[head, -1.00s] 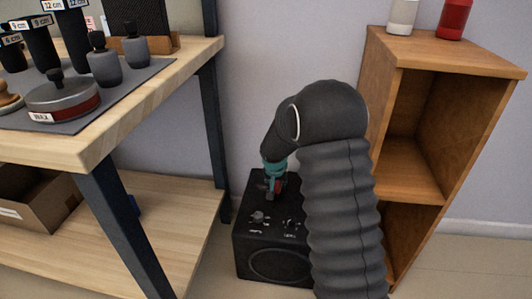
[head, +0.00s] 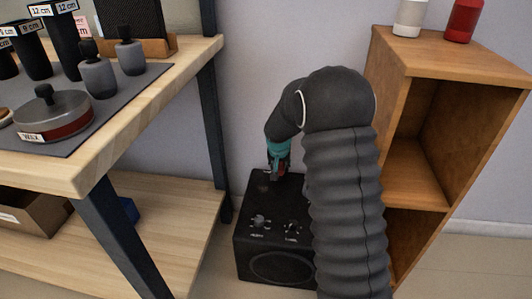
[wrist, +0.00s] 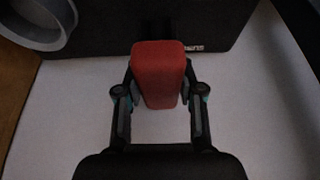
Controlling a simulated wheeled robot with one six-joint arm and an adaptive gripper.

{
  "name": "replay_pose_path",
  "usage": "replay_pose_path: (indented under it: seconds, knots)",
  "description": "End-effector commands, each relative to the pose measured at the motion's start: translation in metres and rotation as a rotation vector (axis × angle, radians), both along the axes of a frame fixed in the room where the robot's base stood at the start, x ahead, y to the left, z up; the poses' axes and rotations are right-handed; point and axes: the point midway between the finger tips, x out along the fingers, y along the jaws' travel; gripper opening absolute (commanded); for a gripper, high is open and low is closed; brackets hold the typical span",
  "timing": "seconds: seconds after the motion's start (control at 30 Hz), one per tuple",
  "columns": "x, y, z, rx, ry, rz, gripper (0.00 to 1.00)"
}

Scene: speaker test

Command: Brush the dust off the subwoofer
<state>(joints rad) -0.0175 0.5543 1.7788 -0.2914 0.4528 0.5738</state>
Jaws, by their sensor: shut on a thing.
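The subwoofer (head: 262,225) is a black box on the floor, with small knobs and white markings near its front top edge and a round ring on its front. My gripper (head: 279,168) is over the back part of its top, partly hidden by my arm. It is shut on a red block-shaped piece (wrist: 158,75), which looks like the brush's handle. The red piece stands between both fingers in the wrist view. Its bristles are hidden, and I cannot tell whether it touches the top. Faint marks show on the top, but I cannot tell if they are dust.
A wooden workbench (head: 130,110) with a lower shelf stands left, bearing a wax tin (head: 50,115) and grey bottles. A wooden cabinet (head: 460,65) stands close on the right, with a white and a red bottle on top. The wall is behind.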

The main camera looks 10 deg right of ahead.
Motion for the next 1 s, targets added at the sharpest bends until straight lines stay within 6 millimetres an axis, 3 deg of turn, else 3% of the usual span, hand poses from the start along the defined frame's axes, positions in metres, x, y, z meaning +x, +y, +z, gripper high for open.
replay_pose_path:
  seconds: [0.4,1.0]
  knots:
    - [0.0,0.0,0.035,0.0,-0.001,0.0,0.05]
    - [0.001,0.002,0.038,0.001,-0.011,0.004,0.05]
